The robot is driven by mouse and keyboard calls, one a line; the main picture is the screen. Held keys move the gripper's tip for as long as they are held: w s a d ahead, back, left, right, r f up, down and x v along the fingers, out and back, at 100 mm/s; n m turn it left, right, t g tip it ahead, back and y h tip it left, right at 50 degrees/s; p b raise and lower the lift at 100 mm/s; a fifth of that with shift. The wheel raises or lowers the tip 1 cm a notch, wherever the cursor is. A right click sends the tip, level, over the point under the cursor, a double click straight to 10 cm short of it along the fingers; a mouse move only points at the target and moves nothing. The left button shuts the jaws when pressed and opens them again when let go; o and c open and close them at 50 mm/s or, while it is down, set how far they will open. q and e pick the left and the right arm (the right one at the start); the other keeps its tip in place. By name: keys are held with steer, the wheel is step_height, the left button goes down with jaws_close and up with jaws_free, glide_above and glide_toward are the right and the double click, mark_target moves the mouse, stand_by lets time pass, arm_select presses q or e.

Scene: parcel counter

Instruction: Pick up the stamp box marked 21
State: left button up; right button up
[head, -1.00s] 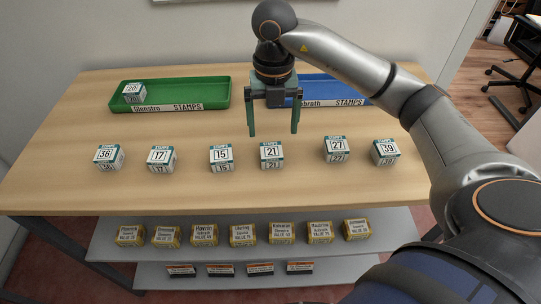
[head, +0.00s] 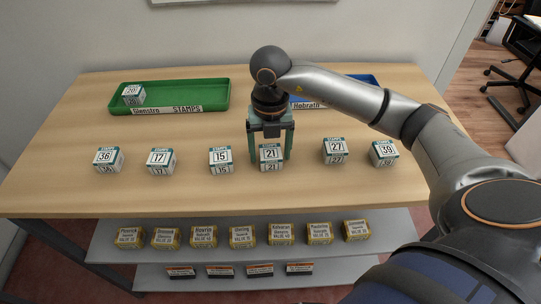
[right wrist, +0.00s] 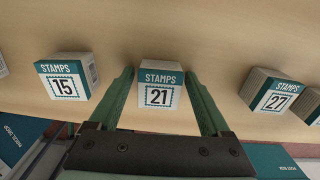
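The stamp box marked 21 (head: 271,157) is a small white box with a teal band, standing in the row on the counter. My right gripper (head: 271,160) is open, its two green fingers pointing down at either side of the box. In the right wrist view box 21 (right wrist: 160,88) sits between the fingers of the open gripper (right wrist: 160,85), with a gap on both sides. I cannot tell how far down the fingers reach. My left gripper is not in view.
Box 15 (head: 221,160) stands to the left and box 27 (head: 335,151) to the right, with free counter between. A green tray (head: 190,92) holding box 20 (head: 133,94) is at the back left. A blue tray (head: 366,79) is partly hidden behind my arm.

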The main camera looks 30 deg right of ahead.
steer(key=c, duration=1.2)
